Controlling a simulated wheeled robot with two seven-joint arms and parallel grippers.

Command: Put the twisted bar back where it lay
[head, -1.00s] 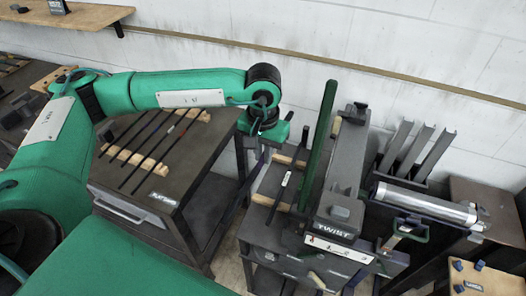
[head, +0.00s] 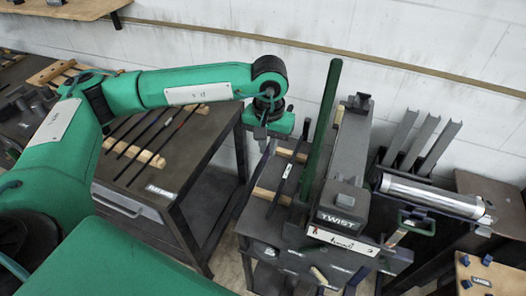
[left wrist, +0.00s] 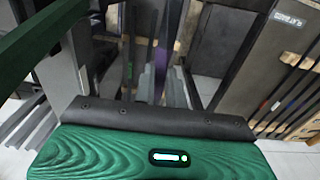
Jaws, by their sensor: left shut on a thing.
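My left gripper (head: 266,137) hangs over the left edge of the bench with the twist machine (head: 343,165). It is shut on a thin dark bar (head: 252,190), which slants down toward the front left beside the bench. In the left wrist view a purple-tinted part of the held bar (left wrist: 163,48) shows ahead of the palm. Its twist is too small to make out. A second dark bar (head: 286,172) with a white mark lies across wooden rests on the bench, right of the gripper. My right gripper is not in view.
The flat-bars table (head: 205,150) at left carries several dark bars on wooden rests (head: 142,155). The machine's upright green lever (head: 322,125) stands close right of the gripper.

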